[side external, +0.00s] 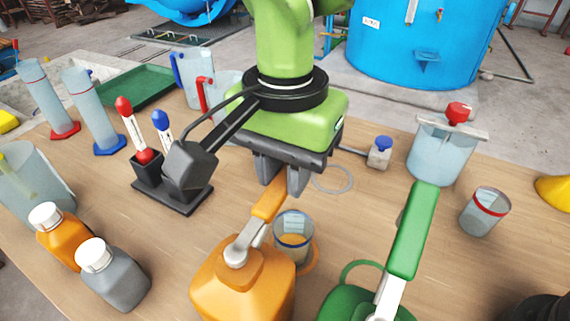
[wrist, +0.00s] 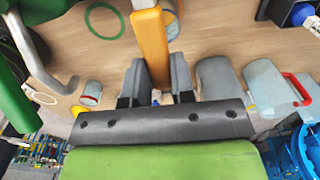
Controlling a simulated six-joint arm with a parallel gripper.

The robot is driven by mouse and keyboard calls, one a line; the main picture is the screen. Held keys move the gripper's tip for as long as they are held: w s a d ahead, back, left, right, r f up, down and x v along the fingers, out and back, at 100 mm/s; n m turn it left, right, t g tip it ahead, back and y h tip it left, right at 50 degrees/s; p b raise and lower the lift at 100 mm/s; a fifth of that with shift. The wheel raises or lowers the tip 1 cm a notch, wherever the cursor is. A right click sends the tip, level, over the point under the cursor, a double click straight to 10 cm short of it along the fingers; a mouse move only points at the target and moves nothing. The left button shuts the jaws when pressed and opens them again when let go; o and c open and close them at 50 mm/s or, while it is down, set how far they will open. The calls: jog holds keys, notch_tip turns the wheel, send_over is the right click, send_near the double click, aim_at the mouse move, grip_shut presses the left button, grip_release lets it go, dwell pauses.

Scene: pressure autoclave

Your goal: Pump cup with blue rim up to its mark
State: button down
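The cup with the blue rim (side external: 293,222) stands upright beside the orange canister (side external: 243,287), with some orange liquid low inside. Its level against any mark is too small to tell. The cup is partly hidden behind the lever in the wrist view (wrist: 173,27). The canister's orange pump lever (side external: 268,206) is raised and slants up toward my gripper. My gripper (side external: 281,185) is open, fingers pointing down at the lever's tip.
A green canister (side external: 352,302) with a raised green lever (side external: 413,235) stands to the right. A red-rimmed cup (side external: 483,213) and a clear pot with a red knob (side external: 442,155) are farther right. A dark holder (side external: 176,200) and orange (side external: 66,238) and grey (side external: 115,280) bottles stand left.

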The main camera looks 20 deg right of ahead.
aim_at(277, 188)
jog(key=shift+s+a+r+t+h, duration=0.25)
jog(key=shift+r+t+h, duration=0.35)
jog(key=shift+r, duration=0.05)
jog(key=shift+s+a+r+t+h, duration=0.25)
jog(key=shift+r+t+h, duration=0.35)
jog(key=shift+r, duration=0.05)
jog(key=shift+s+a+r+t+h, duration=0.25)
jog(key=shift+r+t+h, duration=0.35)
jog(key=shift+r, duration=0.05)
jog(key=c, duration=1)
grip_release()
jog(key=shift+o, duration=0.2)
jog(key=shift+d+f, duration=0.1)
